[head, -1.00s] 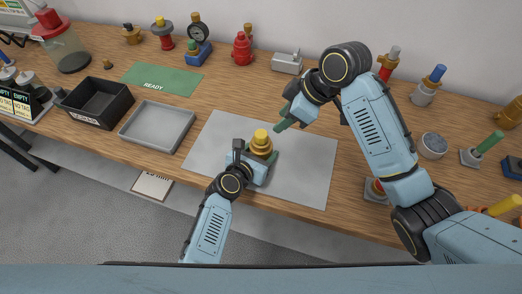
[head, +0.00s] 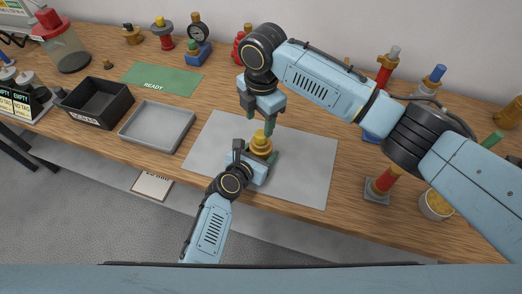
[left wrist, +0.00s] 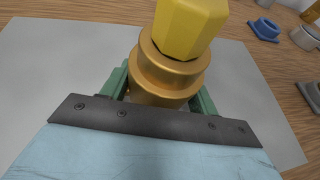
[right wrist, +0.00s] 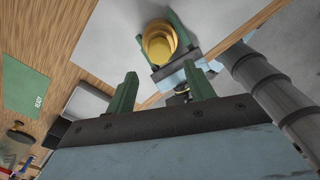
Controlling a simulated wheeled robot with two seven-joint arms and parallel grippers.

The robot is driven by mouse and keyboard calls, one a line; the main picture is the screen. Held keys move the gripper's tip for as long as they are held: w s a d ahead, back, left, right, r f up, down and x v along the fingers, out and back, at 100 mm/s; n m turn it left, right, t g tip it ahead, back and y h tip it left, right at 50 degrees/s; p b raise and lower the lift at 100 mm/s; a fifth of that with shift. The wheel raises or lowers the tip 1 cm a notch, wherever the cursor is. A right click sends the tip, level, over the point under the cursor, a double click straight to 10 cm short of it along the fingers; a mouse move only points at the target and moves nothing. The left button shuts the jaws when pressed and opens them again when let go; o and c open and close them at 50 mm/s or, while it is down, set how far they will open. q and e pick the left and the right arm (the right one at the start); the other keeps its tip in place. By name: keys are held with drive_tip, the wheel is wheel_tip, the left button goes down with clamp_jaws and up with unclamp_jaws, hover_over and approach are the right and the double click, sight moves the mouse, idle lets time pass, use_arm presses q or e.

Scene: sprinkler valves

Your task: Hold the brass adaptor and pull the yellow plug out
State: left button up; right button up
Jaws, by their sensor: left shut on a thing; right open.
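The brass adaptor (head: 261,151) stands upright on the grey mat with the yellow plug (head: 260,137) in its top. In the left wrist view the adaptor (left wrist: 165,75) sits between the green fingers, and the faceted yellow plug (left wrist: 190,25) rises from it. My left gripper (head: 260,158) is shut on the adaptor from the near side. My right gripper (head: 259,122) points down above the plug, open and empty. In the right wrist view its green fingers (right wrist: 163,92) are spread, and the plug (right wrist: 158,48) lies beyond the fingertips, apart from them.
The grey mat (head: 310,175) is otherwise bare. A grey tray (head: 157,127), a black bin (head: 95,103) and a green READY mat (head: 163,78) lie to the left. Several valves and fittings line the back, including a red one (head: 238,48). A red-topped fitting (head: 381,185) stands right of the mat.

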sight(261, 133)
drive_tip(key=shift+w+d+f+n, duration=0.15)
drive_tip(key=shift+d+f+n, duration=0.05)
drive_tip(key=shift+n, duration=0.1)
drive_tip(key=shift+f, duration=3.35)
drive_tip(key=shift+c, duration=0.2)
drive_tip(key=c, duration=0.7)
drive_tip(key=o, duration=1.8)
drive_tip(key=shift+c, duration=0.4)
